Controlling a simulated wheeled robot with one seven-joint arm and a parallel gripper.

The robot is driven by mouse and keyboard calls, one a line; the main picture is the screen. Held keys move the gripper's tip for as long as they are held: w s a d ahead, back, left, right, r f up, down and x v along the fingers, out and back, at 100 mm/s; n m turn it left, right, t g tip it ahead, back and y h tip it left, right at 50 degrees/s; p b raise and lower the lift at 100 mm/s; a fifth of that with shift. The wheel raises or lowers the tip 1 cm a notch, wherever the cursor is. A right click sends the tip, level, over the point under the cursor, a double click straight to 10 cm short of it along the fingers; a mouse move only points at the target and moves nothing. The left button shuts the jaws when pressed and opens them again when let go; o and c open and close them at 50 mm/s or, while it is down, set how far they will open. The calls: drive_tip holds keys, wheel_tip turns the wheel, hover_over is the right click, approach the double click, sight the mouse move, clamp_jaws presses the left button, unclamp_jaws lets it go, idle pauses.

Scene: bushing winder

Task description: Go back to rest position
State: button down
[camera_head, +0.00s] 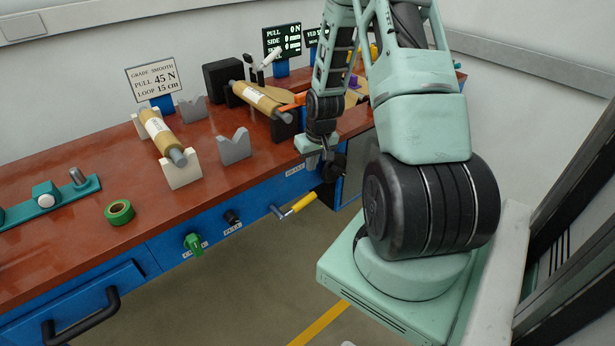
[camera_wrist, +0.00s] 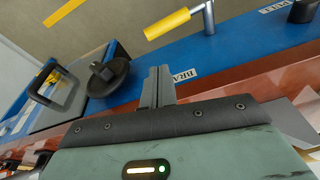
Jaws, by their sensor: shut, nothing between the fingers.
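My gripper is shut and empty, with its two grey fingers together in the wrist view (camera_wrist: 158,75). In the wrist view the fingers are in front of the blue bench front (camera_wrist: 215,50), beside a partly covered label that begins "BRA" (camera_wrist: 186,75). A black round knob (camera_wrist: 108,76) is to the left of the fingers, apart from them in the picture. My arm reaches down over the right part of the bench.
A crank with a yellow handle (camera_head: 303,202) sticks out from the bench front; it also shows in the wrist view (camera_wrist: 168,25). Green (camera_head: 193,243) and black (camera_head: 232,217) knobs project nearby. Wound rolls (camera_head: 160,131) (camera_head: 256,97) and a green tape ring (camera_head: 119,212) occupy the bench. Floor in front is clear.

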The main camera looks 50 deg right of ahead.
drive_tip(key=shift+d+v, duration=0.15)
drive_tip(key=shift+v, duration=0.6)
drive_tip(key=shift+d+v, duration=0.2)
drive_tip(key=shift+v, duration=0.6)
drive_tip(key=shift+s, duration=0.1)
drive_tip(key=w+a+r+n+y, duration=0.1)
drive_tip(key=a+r+n, duration=0.3)
drive_tip(key=a, duration=0.9)
drive_tip(key=w+a+r+n, duration=0.2)
drive_tip(key=a+r, duration=0.4)
drive_tip(key=a, duration=0.7)
drive_tip(key=s+a+r+n+g, duration=0.1)
drive_tip(key=s+a+r+n, duration=0.2)
drive_tip(key=s+a, duration=0.6)
drive_tip(key=s+a+r+n+g, duration=0.1)
drive_tip(key=s+a+r+n, duration=0.2)
drive_tip(key=s+a, duration=0.6)
drive_tip(key=shift+s+a+r+n, duration=0.3)
drive_tip(key=shift+s+r, duration=0.25)
drive_tip(key=shift+s, duration=0.3)
